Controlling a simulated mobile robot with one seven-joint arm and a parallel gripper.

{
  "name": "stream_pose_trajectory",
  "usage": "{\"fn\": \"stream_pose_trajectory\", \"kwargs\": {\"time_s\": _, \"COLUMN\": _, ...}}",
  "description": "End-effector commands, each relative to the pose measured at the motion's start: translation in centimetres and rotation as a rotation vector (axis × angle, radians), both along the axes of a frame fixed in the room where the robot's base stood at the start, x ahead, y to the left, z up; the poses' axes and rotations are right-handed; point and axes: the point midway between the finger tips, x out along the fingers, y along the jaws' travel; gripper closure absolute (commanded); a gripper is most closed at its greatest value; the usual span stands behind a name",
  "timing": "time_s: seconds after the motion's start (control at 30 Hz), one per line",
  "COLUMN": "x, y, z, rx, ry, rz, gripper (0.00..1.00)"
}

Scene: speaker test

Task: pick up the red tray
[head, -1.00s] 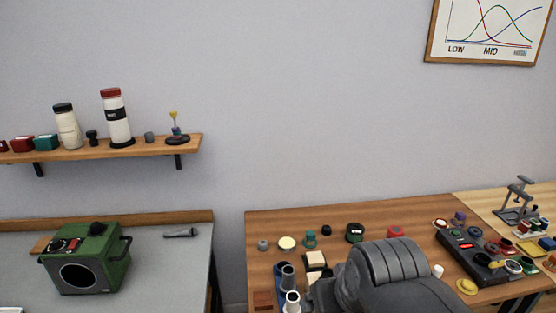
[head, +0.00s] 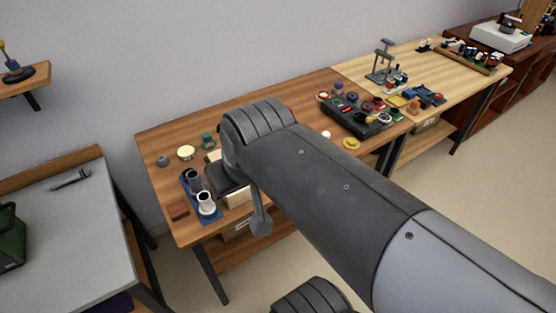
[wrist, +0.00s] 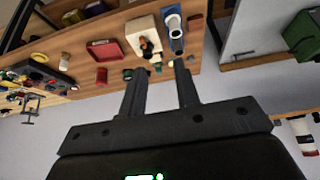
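The red tray (wrist: 104,49) shows in the wrist view as a shallow red square with a raised rim, lying on the brown wooden table (wrist: 76,47). It is up and left of my gripper (wrist: 160,68), apart from it. The gripper is open, its two dark fingers spread with nothing held between them. In the head view my arm covers the middle of the table, and I cannot make out the red tray there. Part of my gripper (head: 260,218) shows below the arm at the table's front edge.
Close to the tray are a white box (wrist: 138,30), a red cylinder (wrist: 101,76) and a blue holder with grey and white cylinders (head: 211,214). A black control box (head: 349,117) stands further right. A grey table (head: 75,225) is at left, with a gap between the tables.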

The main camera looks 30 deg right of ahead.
Motion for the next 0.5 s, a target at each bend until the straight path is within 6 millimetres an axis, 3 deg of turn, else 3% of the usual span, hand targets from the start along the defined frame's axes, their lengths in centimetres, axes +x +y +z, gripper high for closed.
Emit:
{"fn": "stream_pose_trajectory", "kwargs": {"time_s": 0.13, "x": 1.8, "y": -0.8, "z": 0.1, "rx": -0.013, "ry": 0.017, "rz": -0.016, "gripper": 0.71}}
{"fn": "stream_pose_trajectory", "kwargs": {"time_s": 0.27, "x": 5.0, "y": -2.5, "z": 0.0, "rx": -0.033, "ry": 0.043, "rz": -0.034, "gripper": 0.71}}
{"fn": "stream_pose_trajectory", "kwargs": {"time_s": 0.5, "x": 11.4, "y": -7.1, "z": -1.5, "rx": -0.057, "ry": 0.092, "rz": -0.065, "gripper": 0.71}}
